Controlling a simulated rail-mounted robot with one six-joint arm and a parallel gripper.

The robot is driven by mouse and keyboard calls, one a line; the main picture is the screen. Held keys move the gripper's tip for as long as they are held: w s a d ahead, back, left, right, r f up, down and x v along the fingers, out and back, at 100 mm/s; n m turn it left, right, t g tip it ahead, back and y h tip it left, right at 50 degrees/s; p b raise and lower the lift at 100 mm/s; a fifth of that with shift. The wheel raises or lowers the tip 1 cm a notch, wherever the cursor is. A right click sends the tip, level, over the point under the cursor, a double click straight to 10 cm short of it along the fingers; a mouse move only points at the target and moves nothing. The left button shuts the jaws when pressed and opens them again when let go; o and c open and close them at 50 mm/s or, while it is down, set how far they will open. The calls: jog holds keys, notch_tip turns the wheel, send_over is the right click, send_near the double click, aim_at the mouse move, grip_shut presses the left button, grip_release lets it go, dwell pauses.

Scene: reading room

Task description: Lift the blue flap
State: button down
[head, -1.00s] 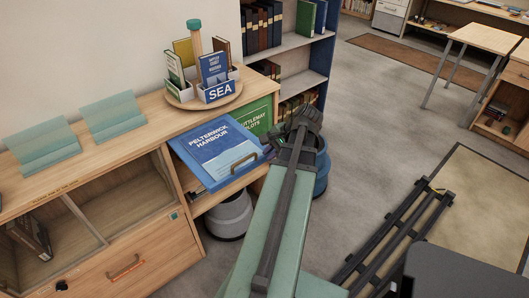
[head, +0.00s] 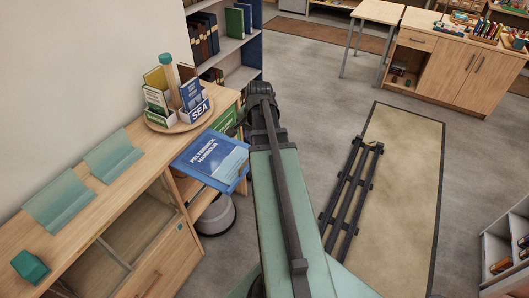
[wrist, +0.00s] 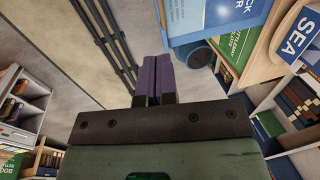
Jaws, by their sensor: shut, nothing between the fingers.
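The blue flap (head: 212,158), lettered Pelterwick Harbour, juts sloping from the end of the wooden cabinet in the head view. Its right edge, where its handle sits, lies close beside my arm. The flap also shows at the top of the wrist view (wrist: 218,14). My gripper (wrist: 158,60) has its purple-padded fingers shut together with nothing between them. In the wrist view the fingers are left of the flap and apart from it in the picture. In the head view I cannot make out the fingers behind my arm.
A round tray with a SEA book box (head: 200,108) stands on the cabinet top. A green panel (head: 225,119) is behind the flap. A grey-blue bin (head: 216,216) stands below. A dark rail (head: 350,195) lies on the floor at right, with open floor around it.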

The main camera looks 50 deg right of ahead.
aim_at(246, 161)
jog(key=w+f+b, duration=0.1)
jog(key=f+b, duration=0.3)
jog(key=w+f+b, duration=0.1)
jog(key=f+b, duration=0.4)
jog(key=w+f+b, duration=0.1)
jog(key=f+b, duration=0.4)
jog(key=shift+f, duration=0.15)
